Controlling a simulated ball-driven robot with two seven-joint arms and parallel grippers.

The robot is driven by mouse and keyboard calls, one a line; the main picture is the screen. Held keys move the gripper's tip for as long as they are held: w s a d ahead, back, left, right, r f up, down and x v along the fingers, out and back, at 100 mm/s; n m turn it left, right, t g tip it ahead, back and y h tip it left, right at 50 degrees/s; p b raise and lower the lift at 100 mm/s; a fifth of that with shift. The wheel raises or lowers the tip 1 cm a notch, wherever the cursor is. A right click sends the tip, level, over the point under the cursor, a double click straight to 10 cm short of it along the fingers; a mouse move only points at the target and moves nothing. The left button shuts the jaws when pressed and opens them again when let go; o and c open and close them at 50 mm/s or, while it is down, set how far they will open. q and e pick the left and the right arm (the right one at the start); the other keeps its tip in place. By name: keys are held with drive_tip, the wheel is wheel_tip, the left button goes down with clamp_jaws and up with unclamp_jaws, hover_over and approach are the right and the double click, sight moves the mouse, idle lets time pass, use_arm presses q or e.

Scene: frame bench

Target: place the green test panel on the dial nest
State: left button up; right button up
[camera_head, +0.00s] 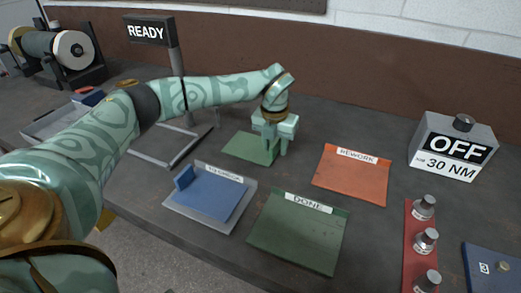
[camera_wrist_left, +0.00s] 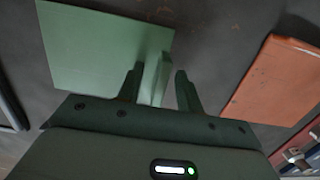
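The green test panel (camera_head: 245,149) lies flat on the bench, left of the orange mat. In the left wrist view the green panel (camera_wrist_left: 95,50) has an upright tab. My left gripper (camera_head: 276,147) is at the panel's right edge, fingers pointing down. In the left wrist view its fingers (camera_wrist_left: 158,90) stand on either side of the tab, with a gap at the right finger, so it is open. A blue panel with an upright tab (camera_head: 184,178) lies on a grey tray (camera_head: 200,218). I cannot tell which thing is the dial nest. My right gripper is out of view.
A green DONE mat (camera_head: 295,240) and an orange REWORK mat (camera_head: 350,178) lie nearby. An OFF 30 NM box (camera_head: 452,145) stands at right, beyond a red strip with several metal knobs (camera_head: 426,240). A READY sign (camera_head: 147,31) stands behind my left arm, with a metal frame (camera_head: 165,160) near its foot.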

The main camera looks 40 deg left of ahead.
use_arm(q)
drive_tip(key=shift+r, duration=0.15)
clamp_jaws()
